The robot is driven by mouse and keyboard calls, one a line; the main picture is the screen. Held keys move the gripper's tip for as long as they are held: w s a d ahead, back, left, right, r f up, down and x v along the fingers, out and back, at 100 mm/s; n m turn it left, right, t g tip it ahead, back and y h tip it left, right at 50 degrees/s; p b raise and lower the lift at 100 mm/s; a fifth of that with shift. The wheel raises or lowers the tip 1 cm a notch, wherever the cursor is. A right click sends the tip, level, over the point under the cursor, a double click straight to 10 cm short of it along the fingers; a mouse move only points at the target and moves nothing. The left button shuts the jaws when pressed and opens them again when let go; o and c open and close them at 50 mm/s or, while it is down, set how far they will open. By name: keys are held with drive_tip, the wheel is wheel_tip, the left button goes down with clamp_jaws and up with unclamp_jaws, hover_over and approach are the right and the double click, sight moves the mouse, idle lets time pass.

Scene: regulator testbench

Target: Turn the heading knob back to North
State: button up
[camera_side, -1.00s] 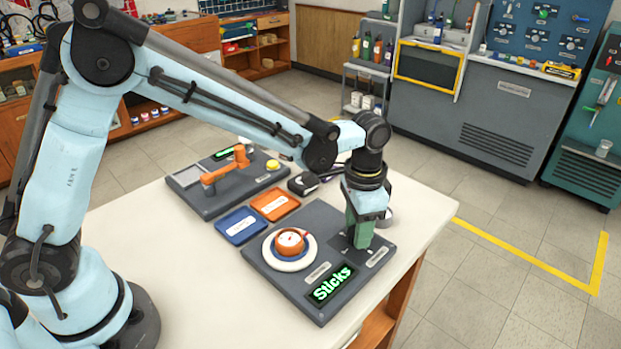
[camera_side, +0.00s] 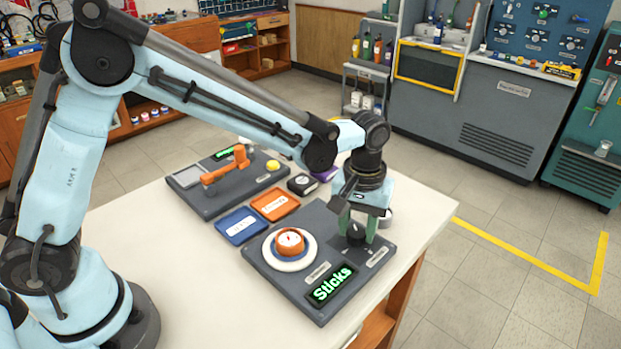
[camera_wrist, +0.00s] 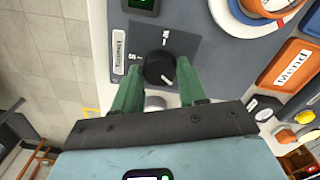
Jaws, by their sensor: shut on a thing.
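A black round knob (camera_side: 356,233) stands on the right part of the dark grey front panel (camera_side: 285,293). In the wrist view the knob (camera_wrist: 159,69) has a white pointer line toward its lower right, with small marks above and to its left. My gripper (camera_side: 357,231) points down over it, one green finger on each side. The wrist view also shows my gripper (camera_wrist: 158,75) straddling the knob; the exact contact is hard to see. An orange dial (camera_side: 290,242) with a white face sits in a white ring on the same panel.
A lit "Sticks" display (camera_side: 331,285) is at the panel's front. Blue (camera_side: 240,226) and orange (camera_side: 275,203) trays lie behind it. A second panel (camera_side: 225,190) with an orange lever (camera_side: 226,167) and yellow button (camera_side: 272,165) stands farther back. The table's left front is clear.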

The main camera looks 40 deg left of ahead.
sight(356, 231)
drive_tip(key=n, duration=0.6)
drive_tip(key=shift+n, duration=0.3)
idle(0.5)
drive_tip(key=o, duration=1.1)
drive_tip(key=shift+c, duration=0.2)
drive_tip(key=shift+r, duration=0.1)
wheel_tip(356, 231, up, 12)
drive_tip(key=shift+a, duration=0.1)
drive_tip(key=s+a+f+m+t, duration=0.2)
drive_tip(key=s+a+m+t, duration=0.5)
drive_tip(key=s+a+m, duration=0.4)
drive_tip(key=s+a, duration=0.1)
drive_tip(key=a, duration=0.3)
drive_tip(key=shift+s+a, duration=0.15)
drive_tip(key=shift+s, duration=0.2)
